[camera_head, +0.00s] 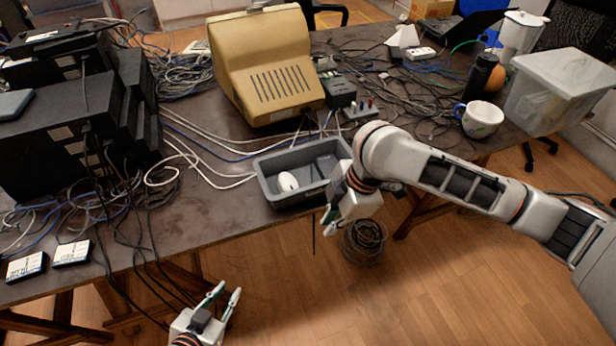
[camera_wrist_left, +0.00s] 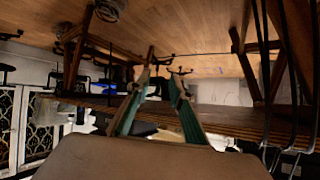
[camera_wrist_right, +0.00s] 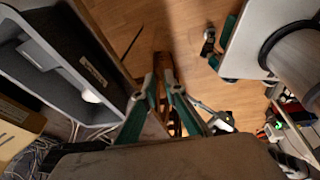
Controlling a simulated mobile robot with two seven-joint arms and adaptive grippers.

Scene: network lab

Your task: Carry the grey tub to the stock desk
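The grey tub (camera_head: 268,189) sits at the front edge of the cluttered dark table (camera_head: 215,222). It holds a white computer mouse (camera_head: 288,181) and a dark item (camera_head: 326,164). The tub also fills the left of the right wrist view (camera_wrist_right: 75,50). My right gripper (camera_head: 326,224) is open and empty just off the tub's front right corner, and my right arm hides that end. My left gripper (camera_head: 230,288) is open and empty, off the table's front edge, below and left of the tub. I cannot tell which surface is the stock desk.
A beige monitor (camera_head: 270,62) stands behind the tub. Black network boxes (camera_head: 60,130) with hanging cables are at the left. Loose cables (camera_head: 195,165) lie near the tub. A mug (camera_head: 481,119) and a clear bin (camera_head: 560,92) stand at the right. A round basket (camera_head: 363,243) is on the floor.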

